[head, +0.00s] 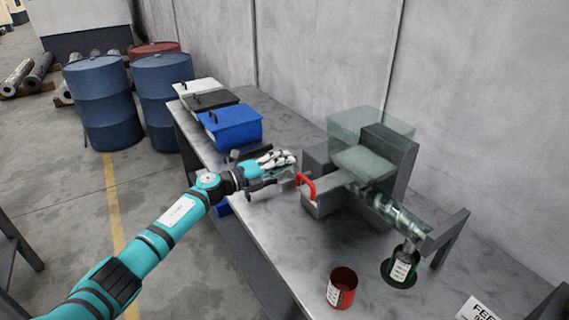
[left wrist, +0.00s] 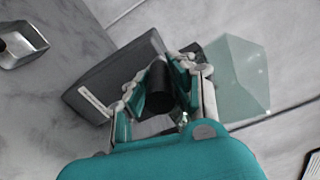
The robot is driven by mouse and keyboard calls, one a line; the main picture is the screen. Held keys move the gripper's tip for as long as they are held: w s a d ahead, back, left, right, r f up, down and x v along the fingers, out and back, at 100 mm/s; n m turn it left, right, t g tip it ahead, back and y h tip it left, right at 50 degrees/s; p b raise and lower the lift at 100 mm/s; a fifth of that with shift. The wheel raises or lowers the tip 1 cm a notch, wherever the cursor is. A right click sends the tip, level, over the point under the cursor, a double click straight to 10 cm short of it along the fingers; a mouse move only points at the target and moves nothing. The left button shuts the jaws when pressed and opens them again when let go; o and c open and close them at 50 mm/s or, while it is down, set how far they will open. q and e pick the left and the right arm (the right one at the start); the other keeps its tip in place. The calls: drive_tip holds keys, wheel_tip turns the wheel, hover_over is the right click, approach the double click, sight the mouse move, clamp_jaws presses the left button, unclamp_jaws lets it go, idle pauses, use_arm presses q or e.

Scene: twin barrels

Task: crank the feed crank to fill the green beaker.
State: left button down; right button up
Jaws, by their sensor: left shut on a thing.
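The feed machine has a translucent hopper (head: 358,125), a grey body and a clear sloping tube (head: 390,210) with a coil inside. A clear beaker with a white label (head: 402,269) stands on a green disc (head: 386,274) below the tube's lower end; I cannot tell its fill level. My left gripper (head: 284,160) is beside the machine's left side. In the left wrist view, my left gripper (left wrist: 158,97) is shut on a dark cylindrical knob (left wrist: 158,90), apparently the crank's handle. The rest of the crank is mostly hidden. My right gripper is not in view.
A red cup (head: 341,288) stands left of the beaker. A blue box (head: 231,126) and other boxes stand at the table's back. A sign (head: 482,308) lies near the right. Blue barrels (head: 103,105) stand on the floor.

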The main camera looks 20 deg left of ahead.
use_arm(q)
drive_tip(key=shift+a, duration=0.1)
idle(0.4)
drive_tip(key=c, duration=1.1)
unclamp_jaws()
drive_tip(key=v, duration=1.2)
drive_tip(key=shift+a, duration=0.1)
